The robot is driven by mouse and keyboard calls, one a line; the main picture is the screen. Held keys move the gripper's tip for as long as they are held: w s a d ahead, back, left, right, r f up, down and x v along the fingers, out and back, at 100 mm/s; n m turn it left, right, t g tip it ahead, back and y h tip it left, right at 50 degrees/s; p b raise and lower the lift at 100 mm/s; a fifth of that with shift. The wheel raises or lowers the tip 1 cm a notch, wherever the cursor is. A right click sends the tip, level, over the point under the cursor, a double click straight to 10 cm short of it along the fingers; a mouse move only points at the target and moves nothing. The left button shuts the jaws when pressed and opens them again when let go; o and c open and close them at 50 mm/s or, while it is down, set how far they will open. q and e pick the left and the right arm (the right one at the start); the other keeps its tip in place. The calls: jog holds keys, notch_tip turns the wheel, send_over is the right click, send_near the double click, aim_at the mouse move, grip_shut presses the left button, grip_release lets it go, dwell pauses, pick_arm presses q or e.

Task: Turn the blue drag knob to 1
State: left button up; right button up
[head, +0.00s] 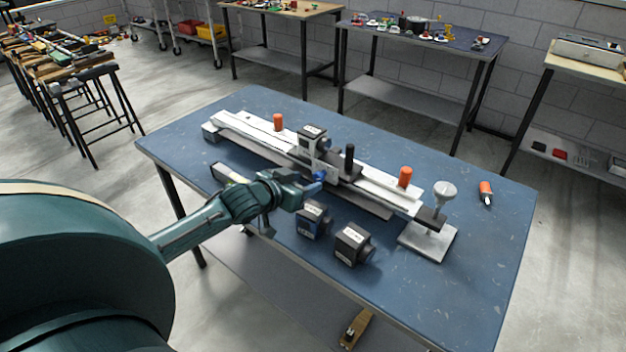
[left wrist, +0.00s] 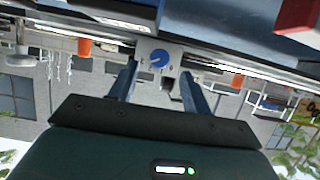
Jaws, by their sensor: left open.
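The blue drag knob (head: 319,175) sits on the front of the white grip truck device on the blue table (head: 240,108). In the left wrist view the knob (left wrist: 159,58) shows as a blue disc on a pale plate with small marks, which I cannot read. My left gripper (head: 311,188) is open just in front of the knob. In the left wrist view its two fingers (left wrist: 160,72) stand apart to either side of the knob, and no contact shows. My right gripper is not in view.
The device carries orange knobs (head: 405,177) and a black upright handle (head: 349,158). Black boxes (head: 352,244) stand near the table's front edge, close to my left gripper. A grey stand (head: 430,240) and an orange-handled tool (head: 486,190) are at right.

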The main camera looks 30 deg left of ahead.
aim_at(317, 178)
pick_arm(q)
jog(key=x, duration=0.3)
jog(key=shift+w+f, duration=0.15)
jog(key=shift+w, duration=0.1)
jog(key=shift+w+d+f, duration=0.15)
jog(key=shift+w, duration=0.25)
jog(key=c, duration=1)
